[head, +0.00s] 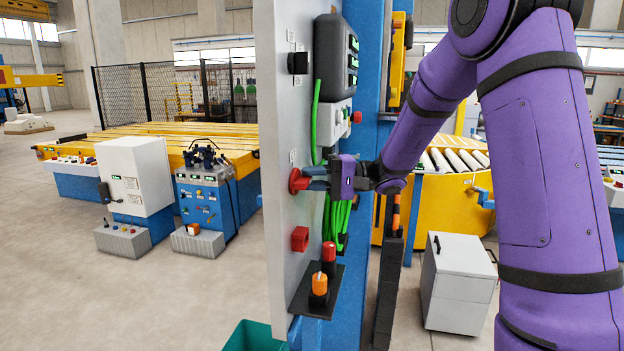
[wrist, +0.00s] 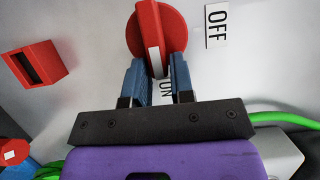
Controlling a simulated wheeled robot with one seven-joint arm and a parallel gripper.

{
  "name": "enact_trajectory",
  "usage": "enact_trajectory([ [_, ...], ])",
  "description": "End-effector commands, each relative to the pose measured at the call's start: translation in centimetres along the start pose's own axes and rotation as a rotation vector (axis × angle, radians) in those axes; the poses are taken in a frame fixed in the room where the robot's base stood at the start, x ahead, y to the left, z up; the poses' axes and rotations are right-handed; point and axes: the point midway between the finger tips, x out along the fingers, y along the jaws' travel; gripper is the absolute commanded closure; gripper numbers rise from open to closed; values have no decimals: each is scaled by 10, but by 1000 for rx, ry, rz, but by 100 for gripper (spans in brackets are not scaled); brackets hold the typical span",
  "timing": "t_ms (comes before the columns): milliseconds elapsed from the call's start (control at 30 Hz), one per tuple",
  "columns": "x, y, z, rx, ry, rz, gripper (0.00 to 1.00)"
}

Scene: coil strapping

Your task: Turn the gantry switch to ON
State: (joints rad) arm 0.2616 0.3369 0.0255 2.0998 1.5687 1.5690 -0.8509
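The gantry switch is a round red knob (head: 295,181) on the grey panel (head: 285,110). In the wrist view the red knob (wrist: 172,28) has a raised grip bar with a white mark at its lower end. The mark points toward the ON label (wrist: 169,86), partly hidden between my fingers. The OFF label (wrist: 216,25) is to the right of the knob. My gripper (head: 312,178) reaches the knob from the right in the head view. In the wrist view my gripper (wrist: 160,75) has its blue fingers apart, on either side of the bar's lower end, with a gap visible at the right finger.
A red block-shaped fitting (head: 299,239) sits below the knob. Green cables (head: 339,218) hang beside the panel. A white cabinet (head: 458,282) stands to the right.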

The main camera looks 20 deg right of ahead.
Motion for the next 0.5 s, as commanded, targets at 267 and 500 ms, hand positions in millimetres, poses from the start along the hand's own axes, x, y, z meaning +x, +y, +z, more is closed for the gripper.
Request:
enact_trajectory([
  [267, 0, 0, 0, 0, -1, 0, 58],
  [500, -12, 0, 0, -1, 1, -1, 58],
])
